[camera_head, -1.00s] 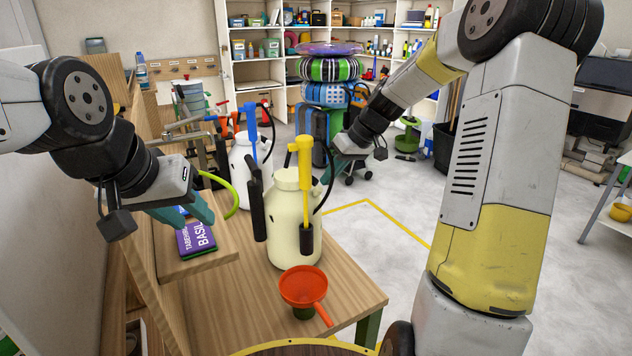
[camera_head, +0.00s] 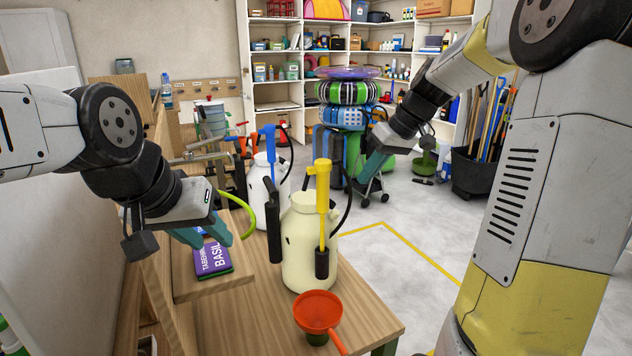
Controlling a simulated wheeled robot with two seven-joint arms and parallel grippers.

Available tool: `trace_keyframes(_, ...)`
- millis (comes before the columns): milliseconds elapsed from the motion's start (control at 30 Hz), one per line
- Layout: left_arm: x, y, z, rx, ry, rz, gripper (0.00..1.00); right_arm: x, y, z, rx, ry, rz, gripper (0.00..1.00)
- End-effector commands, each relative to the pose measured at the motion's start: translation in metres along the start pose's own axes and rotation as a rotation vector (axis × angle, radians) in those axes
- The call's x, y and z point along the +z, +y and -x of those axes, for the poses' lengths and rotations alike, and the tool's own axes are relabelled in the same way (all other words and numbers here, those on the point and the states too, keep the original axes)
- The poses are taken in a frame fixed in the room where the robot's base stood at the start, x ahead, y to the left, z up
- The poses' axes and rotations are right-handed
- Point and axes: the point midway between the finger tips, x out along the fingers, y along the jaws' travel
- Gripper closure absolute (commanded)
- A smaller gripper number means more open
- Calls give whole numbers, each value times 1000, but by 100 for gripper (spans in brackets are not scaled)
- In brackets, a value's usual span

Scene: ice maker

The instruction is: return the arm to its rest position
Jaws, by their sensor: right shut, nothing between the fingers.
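My right arm comes in from the upper right. Its gripper (camera_head: 372,166) is shut and empty, in the air beyond the cream sprayer, in front of a stack of pool rings. My left gripper (camera_head: 207,234) comes in from the left with its teal fingers parted and nothing seen between them. It hangs above and partly in front of a purple basil packet (camera_head: 212,258) on a raised wooden board. Whether its fingertips touch the packet I cannot tell.
A cream sprayer (camera_head: 302,240) with a yellow pump stands on the wooden table (camera_head: 245,318). A white sprayer (camera_head: 262,200) with a blue pump is behind it. An orange funnel (camera_head: 318,310) is at the table's front. Open floor (camera_head: 420,220) lies to the right.

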Motion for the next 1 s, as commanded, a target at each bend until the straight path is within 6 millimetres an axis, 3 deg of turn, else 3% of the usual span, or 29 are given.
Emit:
trace_keyframes(200,0,0,0,0,0,0,64,48,-67,30,160,-6,-102,100)
trace_keyframes(500,0,0,0,0,0,0,64,137,-128,51,304,116,-278,100)
trace_keyframes(733,0,0,0,0,0,0,64,176,-144,48,320,198,-359,100)
trace_keyframes(1000,0,0,0,0,0,0,64,182,-145,46,321,210,-375,100)
